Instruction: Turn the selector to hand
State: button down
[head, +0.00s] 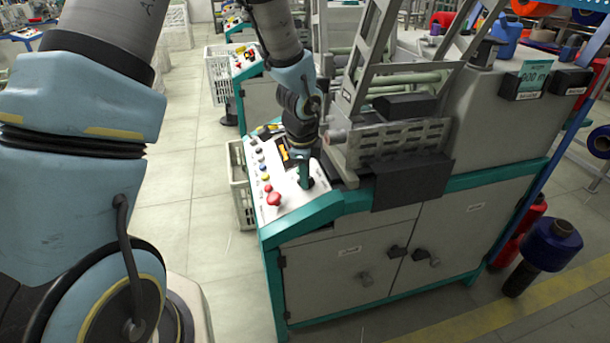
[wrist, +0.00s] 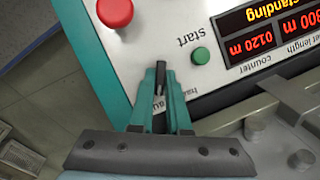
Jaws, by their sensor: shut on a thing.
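The selector (wrist: 160,80) is a small black knob on the white control panel (head: 286,211), near the panel's front corner. In the wrist view my gripper (wrist: 161,88) has its two teal fingers closed on either side of the knob. Upside-down lettering shows beside the fingers, partly covered; one piece seems to begin with "ha". In the head view my gripper (head: 305,178) points down onto the panel and its fingers hide the selector. I cannot tell which label the knob points at.
A red mushroom button (wrist: 115,12) and a green start button (wrist: 201,55) stand close to the gripper. A red-lit counter display (wrist: 262,30) lies beyond. The winding machine's grey frame (head: 405,140) rises right beside the panel.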

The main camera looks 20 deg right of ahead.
jog(key=n+p, duration=0.1)
jog(key=n+g+p, duration=0.1)
jog(key=p, duration=0.1)
jog(key=shift+r+y, duration=0.3)
jog(key=n+g+p, duration=0.1)
jog(key=n+p, duration=0.1)
jog(key=shift+w+n+p, duration=0.15)
jog(key=shift+n+p, duration=0.25)
jog(key=shift+w+f+n+g+p, duration=0.15)
jog(key=shift+n+g+p, duration=0.25)
jog(key=shift+n+p, duration=0.6)
jog(key=shift+f+n+g+p, duration=0.15)
jog(key=shift+n+g, duration=0.2)
jog(key=shift+n, duration=0.6)
jog(key=shift+n+g+p, duration=0.15)
jog(key=shift+n+g, duration=0.2)
jog(key=shift+n, duration=0.6)
jog(key=c, duration=0.9)
grip_release()
